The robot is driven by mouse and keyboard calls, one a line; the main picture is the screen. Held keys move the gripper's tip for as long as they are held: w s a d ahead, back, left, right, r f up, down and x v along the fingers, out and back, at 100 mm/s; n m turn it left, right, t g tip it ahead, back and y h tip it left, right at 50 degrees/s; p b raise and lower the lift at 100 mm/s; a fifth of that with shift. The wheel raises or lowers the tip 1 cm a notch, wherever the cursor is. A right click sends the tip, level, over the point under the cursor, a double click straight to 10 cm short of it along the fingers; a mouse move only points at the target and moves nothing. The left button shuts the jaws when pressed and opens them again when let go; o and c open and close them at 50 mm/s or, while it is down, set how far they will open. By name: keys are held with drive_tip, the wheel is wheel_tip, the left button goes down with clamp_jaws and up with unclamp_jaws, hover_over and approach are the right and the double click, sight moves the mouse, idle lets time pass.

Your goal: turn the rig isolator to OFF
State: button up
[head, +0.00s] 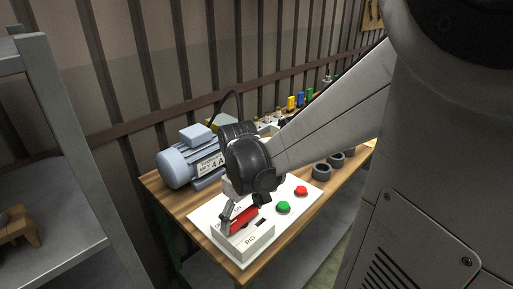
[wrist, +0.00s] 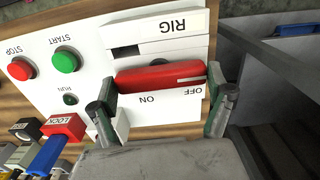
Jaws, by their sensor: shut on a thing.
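The rig isolator is a white box marked RIG (head: 247,243) on a white panel, and it also shows upside down in the wrist view (wrist: 170,22). Its red handle (wrist: 158,75) lies across the box, with a white line at the end beside the OFF label (wrist: 192,91). The ON label (wrist: 147,99) is nearer the handle's middle. My gripper (wrist: 162,82) is shut on the red handle, one finger at each end. In the head view my gripper (head: 240,213) comes down over the handle (head: 243,218) and partly hides it and the labels.
A green START button (wrist: 65,60) and a red STOP button (wrist: 20,69) sit beside the isolator. A LOCK tag (wrist: 63,126) and a blue part lie close by. A grey-blue motor (head: 188,163) and dark rings (head: 322,171) stand on the wooden bench. A grey shelf (head: 70,150) is at left.

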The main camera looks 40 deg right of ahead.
sight(243, 216)
drive_tip(key=shift+s, duration=0.15)
drive_tip(key=o, duration=1)
drive_tip(key=shift+o, duration=0.2)
drive_tip(key=shift+r, duration=0.1)
wheel_tip(243, 216, up, 12)
drive_tip(key=s+a+m+t, duration=0.1)
drive_tip(key=s+a+t, duration=0.3)
drive_tip(key=a+t, duration=0.3)
drive_tip(key=shift+s+a+f, duration=0.2)
drive_tip(key=shift+a+f, duration=0.25)
drive_tip(key=shift+a, duration=2.05)
